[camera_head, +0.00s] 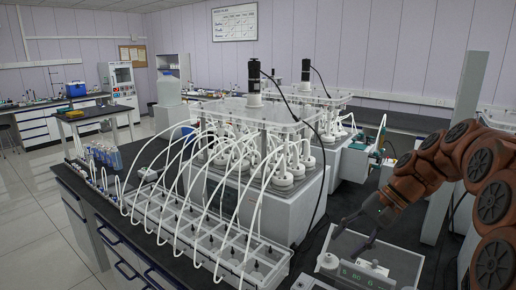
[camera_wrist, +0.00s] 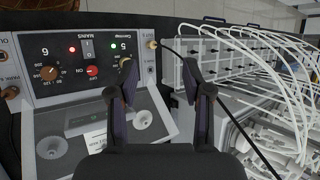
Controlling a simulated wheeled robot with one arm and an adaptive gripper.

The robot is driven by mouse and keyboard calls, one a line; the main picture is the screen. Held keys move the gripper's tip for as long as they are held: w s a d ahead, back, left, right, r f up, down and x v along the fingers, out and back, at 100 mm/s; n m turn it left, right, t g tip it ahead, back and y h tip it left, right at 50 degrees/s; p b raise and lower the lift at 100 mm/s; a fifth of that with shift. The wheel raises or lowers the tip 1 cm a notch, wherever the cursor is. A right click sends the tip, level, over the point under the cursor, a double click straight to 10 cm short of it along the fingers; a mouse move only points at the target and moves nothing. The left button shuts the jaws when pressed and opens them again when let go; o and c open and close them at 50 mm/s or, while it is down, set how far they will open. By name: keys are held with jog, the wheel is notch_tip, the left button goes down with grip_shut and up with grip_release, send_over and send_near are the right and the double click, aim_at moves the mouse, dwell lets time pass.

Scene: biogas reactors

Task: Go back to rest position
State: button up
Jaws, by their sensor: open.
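My gripper (camera_head: 345,243) is at the lower right in the head view, at the end of my orange-brown arm, above a light grey device (camera_head: 398,262) on the dark bench. Its fingers are apart with nothing between them. In the wrist view my gripper (camera_wrist: 158,68) also shows open and empty, its two dark fingers pointing up the picture. Beyond and left of them is a control panel (camera_wrist: 85,62) with knobs, a switch and red and green lights. Whether the fingers touch anything is hard to tell, but they look clear of it.
A bath of white-capped bottles (camera_head: 285,180) with a dark motor (camera_head: 254,78) stands left of my gripper. Many white tubes run to a long white rack (camera_head: 205,238), also in the wrist view (camera_wrist: 215,55). A grey post (camera_head: 455,150) stands close behind my arm. Open floor (camera_head: 30,215) lies far left.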

jog(key=s+a+n+g+h+p, duration=0.1)
jog(key=s+a+n+h, duration=0.15)
jog(key=s, duration=0.55)
jog(key=s+a+n+h+p, duration=0.1)
jog(key=s+a, duration=0.3)
jog(key=s, duration=0.4)
jog(key=s+d+f+n+h, duration=0.1)
jog(key=s+d+f+h, duration=0.1)
jog(key=s, duration=0.5)
jog(key=s+d+f+n+h, duration=0.1)
jog(key=s+f+h, duration=0.1)
jog(key=s+f, duration=0.3)
jog(key=s, duration=0.3)
jog(key=shift+d+f, duration=0.3)
jog(key=shift+d, duration=0.05)
dwell(0.7)
